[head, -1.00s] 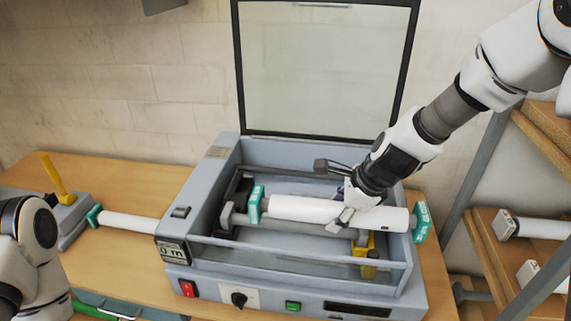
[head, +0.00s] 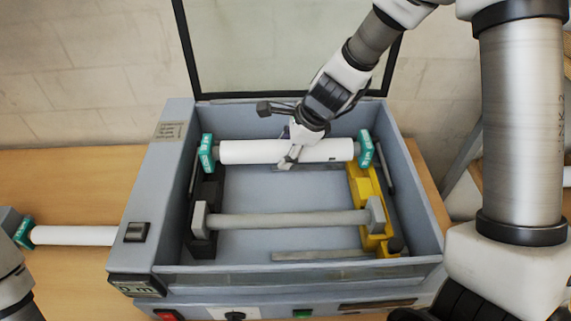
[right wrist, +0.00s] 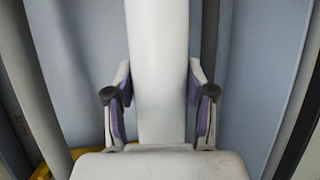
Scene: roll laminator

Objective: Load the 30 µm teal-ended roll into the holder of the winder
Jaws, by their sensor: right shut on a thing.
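My right gripper (head: 291,155) is shut on a white roll with teal ends (head: 245,152), gripping it near its middle. The print on the teal end blocks (head: 207,153) is too small to read. The roll lies crosswise and about level in the rear of the open grey winder box (head: 270,245). Its ends are over or at the black left holder (head: 209,190) and the yellow right holder (head: 362,190); I cannot tell whether it is seated. In the right wrist view the roll (right wrist: 158,60) runs between my two fingers.
A grey bar with grey end blocks (head: 285,220) spans the holders at the front of the box. The clear lid (head: 285,50) stands open behind. Another white roll with a teal end (head: 75,235) lies at the left on the wooden table (head: 60,180).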

